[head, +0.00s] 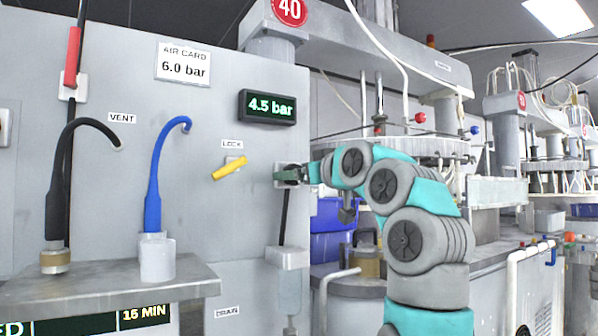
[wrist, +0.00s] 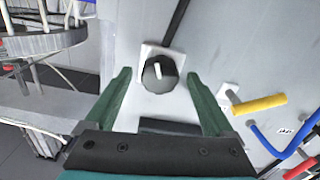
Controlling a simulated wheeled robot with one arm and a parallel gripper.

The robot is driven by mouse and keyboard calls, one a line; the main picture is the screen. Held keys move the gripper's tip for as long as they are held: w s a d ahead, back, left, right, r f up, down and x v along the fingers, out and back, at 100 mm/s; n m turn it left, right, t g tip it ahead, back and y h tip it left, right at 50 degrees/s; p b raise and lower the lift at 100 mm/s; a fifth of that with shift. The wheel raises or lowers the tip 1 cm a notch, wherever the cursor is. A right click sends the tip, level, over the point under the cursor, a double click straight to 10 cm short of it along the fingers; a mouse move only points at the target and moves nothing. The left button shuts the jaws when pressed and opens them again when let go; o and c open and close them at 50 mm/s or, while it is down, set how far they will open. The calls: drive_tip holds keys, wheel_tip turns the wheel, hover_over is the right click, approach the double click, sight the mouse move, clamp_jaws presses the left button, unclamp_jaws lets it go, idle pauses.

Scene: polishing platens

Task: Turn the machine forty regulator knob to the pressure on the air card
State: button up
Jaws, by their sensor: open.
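The regulator knob (wrist: 159,74) is black with a white pointer line and sits on a white square plate, in the wrist view. My gripper (wrist: 160,82) is open, with one green finger on each side of the knob and a gap on both sides. In the head view my gripper (head: 296,174) is at the panel's right edge and hides most of the knob. The air card (head: 183,65) reads 6.0 bar. The pressure display (head: 267,106) reads 4.5 bar. A red sign with 40 (head: 289,11) is above the panel.
A yellow lock lever (head: 229,168) is left of the knob; it also shows in the wrist view (wrist: 259,104). A blue hose (head: 155,180) and a black hose (head: 56,190) stand on a shelf (head: 120,285) at the left. A polishing machine stands at the right.

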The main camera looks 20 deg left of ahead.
drive_tip(key=c, duration=1.4)
